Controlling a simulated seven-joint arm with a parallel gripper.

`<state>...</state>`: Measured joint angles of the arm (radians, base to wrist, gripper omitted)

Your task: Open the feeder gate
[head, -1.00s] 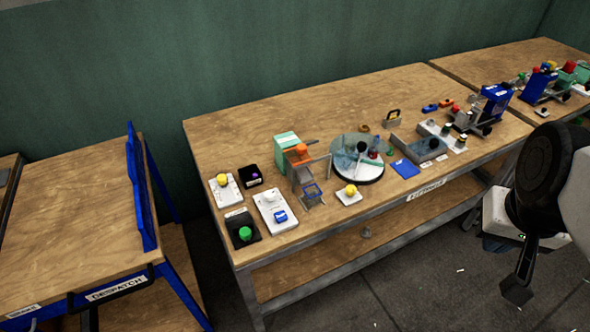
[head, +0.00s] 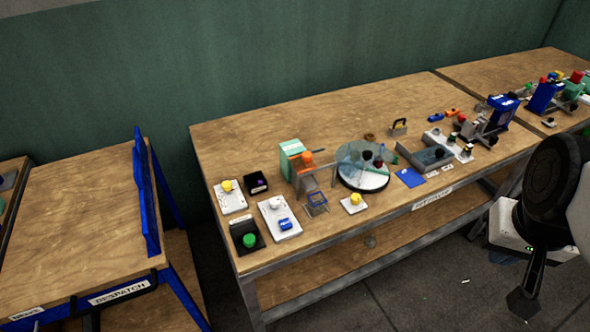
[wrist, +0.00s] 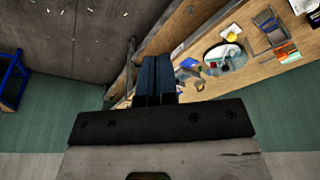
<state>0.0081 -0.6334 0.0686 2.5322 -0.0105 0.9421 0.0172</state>
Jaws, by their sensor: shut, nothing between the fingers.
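The feeder (head: 297,160), a teal and grey unit with an orange top, stands on the wooden bench left of a round turntable (head: 364,176). A grey bar rises at its right side, and a small blue-edged frame (head: 317,202) stands in front of it. I cannot tell which part is the gate. In the wrist view the feeder (wrist: 285,51) shows small at the upper right, near the turntable (wrist: 226,57). My gripper (wrist: 157,62) is shut and empty, well away from the feeder. In the head view, only part of my arm shows at the lower right.
White and black button plates (head: 279,218) sit left of the feeder. A grey trough (head: 424,155) and presses stand to the right. A blue-edged table (head: 85,235) stands left, across a gap.

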